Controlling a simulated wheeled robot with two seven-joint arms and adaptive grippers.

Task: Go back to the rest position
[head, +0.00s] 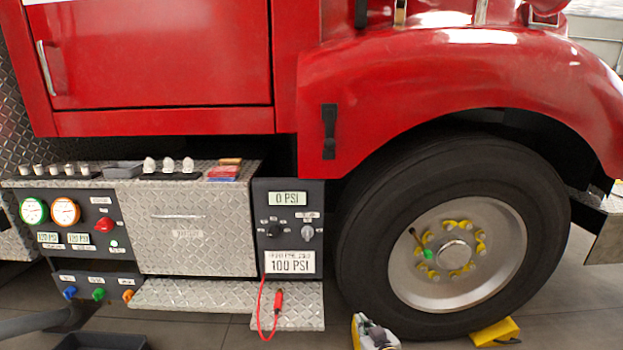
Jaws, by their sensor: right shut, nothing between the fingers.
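My left gripper is not in view. The red air hose (260,312) hangs from the pump panel (288,212), and its red end piece (279,298) lies against the diamond-plate step. The panel shows 0 PSI above and 100 PSI below.
The big tire (357,230) stands under the red fender (390,75), with a green-tipped valve (428,254) on its wheel. A yellow chock (495,332) sits at its right. A dark tray (100,342) is at bottom left. Floor between tray and tire looks mostly clear.

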